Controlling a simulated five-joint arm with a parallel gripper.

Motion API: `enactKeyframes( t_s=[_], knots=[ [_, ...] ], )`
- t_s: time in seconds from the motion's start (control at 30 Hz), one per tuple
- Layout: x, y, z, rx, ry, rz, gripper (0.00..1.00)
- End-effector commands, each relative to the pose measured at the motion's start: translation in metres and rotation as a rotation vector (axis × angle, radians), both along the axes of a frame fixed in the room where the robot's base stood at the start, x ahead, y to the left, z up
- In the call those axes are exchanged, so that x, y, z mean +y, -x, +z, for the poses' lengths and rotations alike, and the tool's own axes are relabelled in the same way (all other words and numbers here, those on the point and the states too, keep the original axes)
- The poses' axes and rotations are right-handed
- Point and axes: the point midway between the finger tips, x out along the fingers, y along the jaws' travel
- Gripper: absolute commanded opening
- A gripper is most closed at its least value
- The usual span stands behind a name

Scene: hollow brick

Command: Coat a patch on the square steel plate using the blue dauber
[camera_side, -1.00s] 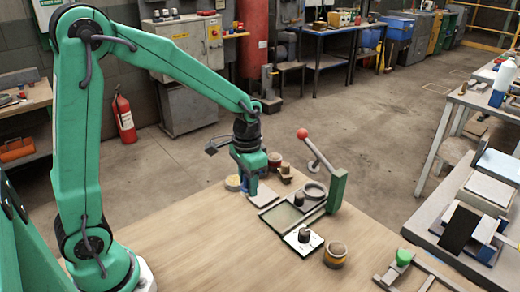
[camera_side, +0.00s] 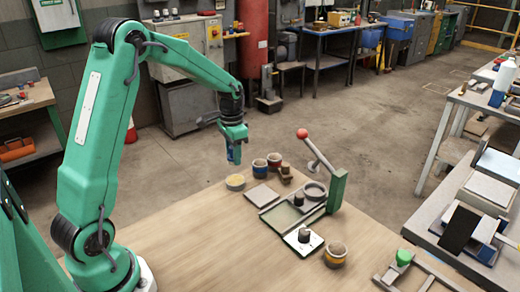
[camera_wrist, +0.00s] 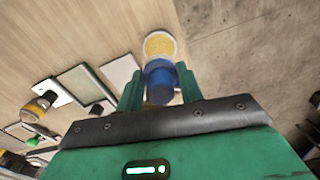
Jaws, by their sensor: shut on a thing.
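My gripper (camera_side: 235,146) is shut on the blue dauber (camera_side: 233,156), holding it in the air above the far left part of the bench. In the wrist view the blue dauber (camera_wrist: 160,80) sits between the fingers (camera_wrist: 159,92). The square steel plate (camera_side: 262,194) lies flat on the wooden bench, lower and to the right of the dauber. It looks plain grey in the side view. The plate also shows in the wrist view (camera_wrist: 120,71), left of the dauber. The dauber's working face is hidden.
A round dish with yellow contents (camera_side: 235,182) stands left of the plate. A blue-banded pot (camera_side: 260,168) and a red-banded pot (camera_side: 274,160) stand behind. A shallow tray (camera_side: 284,217) and a red-knobbed lever (camera_side: 302,133) stand right.

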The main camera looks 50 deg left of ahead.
Motion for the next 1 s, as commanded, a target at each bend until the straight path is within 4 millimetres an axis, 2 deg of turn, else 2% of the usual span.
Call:
enactKeyframes(
  t_s=[0.27, 0.8, 1.0],
  knots=[
    [0.000, 0.000, -0.011, 0.002, 0.001, 0.000, 0.19],
    [-0.001, 0.001, -0.050, 0.002, 0.001, 0.001, 0.19],
    [-0.001, 0.000, -0.058, 0.000, 0.000, 0.001, 0.19]
  ],
)
